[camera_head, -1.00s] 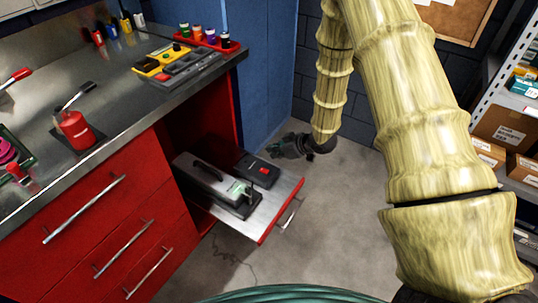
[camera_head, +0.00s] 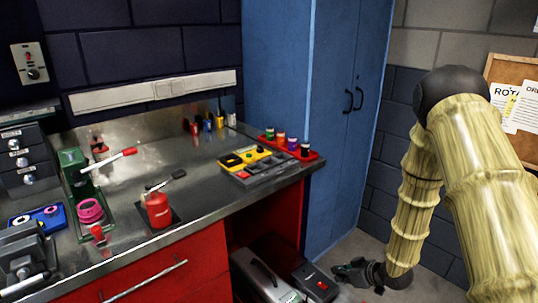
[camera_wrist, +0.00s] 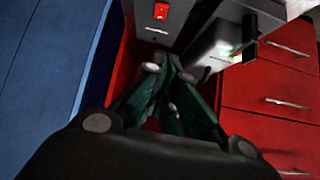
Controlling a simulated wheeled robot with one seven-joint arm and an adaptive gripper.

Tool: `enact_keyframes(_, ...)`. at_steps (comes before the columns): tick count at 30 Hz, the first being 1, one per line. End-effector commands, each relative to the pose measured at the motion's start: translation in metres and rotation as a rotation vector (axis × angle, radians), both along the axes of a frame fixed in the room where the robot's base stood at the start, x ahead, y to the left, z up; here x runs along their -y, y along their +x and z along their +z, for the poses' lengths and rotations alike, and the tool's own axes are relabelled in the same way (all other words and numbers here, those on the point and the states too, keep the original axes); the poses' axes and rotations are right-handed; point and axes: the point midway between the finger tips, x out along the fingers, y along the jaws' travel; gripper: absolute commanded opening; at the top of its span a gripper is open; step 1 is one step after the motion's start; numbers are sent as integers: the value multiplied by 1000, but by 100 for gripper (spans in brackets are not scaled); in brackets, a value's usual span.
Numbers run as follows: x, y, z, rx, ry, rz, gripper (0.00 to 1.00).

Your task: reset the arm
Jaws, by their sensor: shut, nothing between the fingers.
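My gripper (camera_head: 350,272) hangs low at the right of the bench in the head view, to the right of a dark box with a red switch. My bamboo-look arm runs down to it from the right. In the wrist view the dark green fingers of my gripper (camera_wrist: 160,64) are closed together with nothing between them. They point toward the pulled-out tray. The dark box's red switch (camera_wrist: 161,11) and a light box with a green light (camera_wrist: 212,48) show beyond the fingertips. The tray's front is cut off in the head view.
The steel bench top (camera_head: 205,205) carries a red can (camera_head: 158,210), a yellow-and-grey tool tray (camera_head: 255,165) and a red rack of bottles (camera_head: 290,146). A tall blue cabinet (camera_head: 340,110) stands behind my gripper. Red drawers (camera_wrist: 265,95) show right in the wrist view.

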Motion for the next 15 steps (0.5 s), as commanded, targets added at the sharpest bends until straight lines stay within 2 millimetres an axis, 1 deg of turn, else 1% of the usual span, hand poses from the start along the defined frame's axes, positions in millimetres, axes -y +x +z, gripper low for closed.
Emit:
enact_keyframes(1,-8,-17,-9,-42,2,-27,0)
enact_keyframes(2,-12,-27,-17,-67,2,-50,0)
enact_keyframes(5,-26,-73,-44,-175,-6,-139,0)
enact_keyframes(6,-31,-94,-54,-221,-13,-176,0)
enact_keyframes(8,-38,-125,-67,-287,-25,-227,0)
enact_keyframes(9,-42,-147,-75,-332,-37,-261,0)
enact_keyframes(11,-47,-180,-85,-400,-55,-309,0)
enact_keyframes(12,-50,-202,-90,-443,-69,-339,0)
enact_keyframes(14,-54,-236,-95,-508,-94,-381,0)
enact_keyframes(15,-57,-259,-98,-552,-112,-409,0)
